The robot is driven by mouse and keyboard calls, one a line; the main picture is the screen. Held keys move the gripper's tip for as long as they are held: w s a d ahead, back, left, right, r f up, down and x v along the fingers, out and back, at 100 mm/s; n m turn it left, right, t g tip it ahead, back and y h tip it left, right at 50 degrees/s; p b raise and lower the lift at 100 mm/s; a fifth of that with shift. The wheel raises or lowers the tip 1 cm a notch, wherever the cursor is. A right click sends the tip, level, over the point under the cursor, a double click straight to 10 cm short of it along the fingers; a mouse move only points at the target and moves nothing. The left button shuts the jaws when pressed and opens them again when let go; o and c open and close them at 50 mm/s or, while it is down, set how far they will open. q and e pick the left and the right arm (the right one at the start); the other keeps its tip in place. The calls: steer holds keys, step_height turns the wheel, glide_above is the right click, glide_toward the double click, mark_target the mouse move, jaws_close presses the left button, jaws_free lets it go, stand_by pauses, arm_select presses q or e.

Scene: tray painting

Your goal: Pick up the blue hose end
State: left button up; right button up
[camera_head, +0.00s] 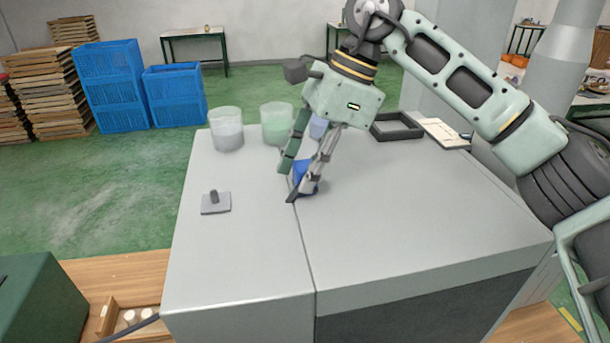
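A small blue piece (309,184), which may be the blue hose end, is on the grey table near the seam between its two halves. My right gripper (289,184) reaches down over the table from the upper right, with its two fingers spread apart. The fingers partly cover the blue piece. I cannot tell whether they touch it. No hose is clearly visible running from it. My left gripper is not in view.
Two translucent cups, one with grey (227,138) and one with pale green contents (276,132), stand at the table's back left. A small grey block with a knob (215,204) lies left. The table's front right is clear.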

mark_target(294, 164)
steer(key=c, duration=0.4)
steer(key=shift+r, duration=0.15)
steer(key=shift+c, duration=0.2)
steer(key=shift+r+b, duration=0.4)
steer(key=shift+r, duration=0.2)
steer(key=r, duration=0.3)
steer(key=shift+w+a+b, duration=0.15)
steer(key=shift+a+b, duration=0.1)
steer(key=shift+b, duration=0.15)
steer(key=w+a+r+p, duration=0.5)
steer(key=a+r+p, duration=0.1)
steer(key=a, duration=0.4)
steer(key=shift+r, duration=0.3)
